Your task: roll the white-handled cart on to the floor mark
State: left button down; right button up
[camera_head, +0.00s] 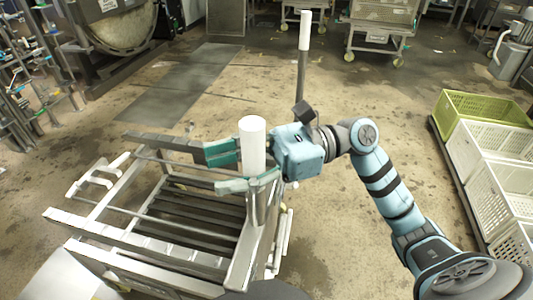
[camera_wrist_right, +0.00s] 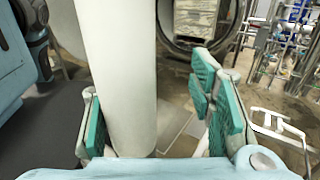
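The cart (camera_head: 150,228) is a low metal frame with a slatted deck, standing at the left and front in the head view. My right gripper (camera_head: 236,168) is around the near handle, with a teal-padded finger on each side. In the right wrist view the white handle (camera_wrist_right: 122,75) stands close to the left pad, with a gap to the right pad. My left gripper is not in view. I cannot clearly make out the floor mark; a pale patch (camera_head: 58,280) shows beside the cart.
Green and white crates (camera_head: 482,150) line the right side on a low base. Another wheeled cart (camera_head: 380,35) stands at the back. The round autoclave opening (camera_head: 122,25) is at back left, with dark floor plates (camera_head: 160,105) before it. The middle floor is clear.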

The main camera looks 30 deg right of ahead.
jog(key=s+d, duration=0.1)
jog(key=d, duration=1)
jog(key=shift+s+d, duration=0.2)
jog(key=shift+d, duration=0.1)
jog(key=shift+d, duration=0.1)
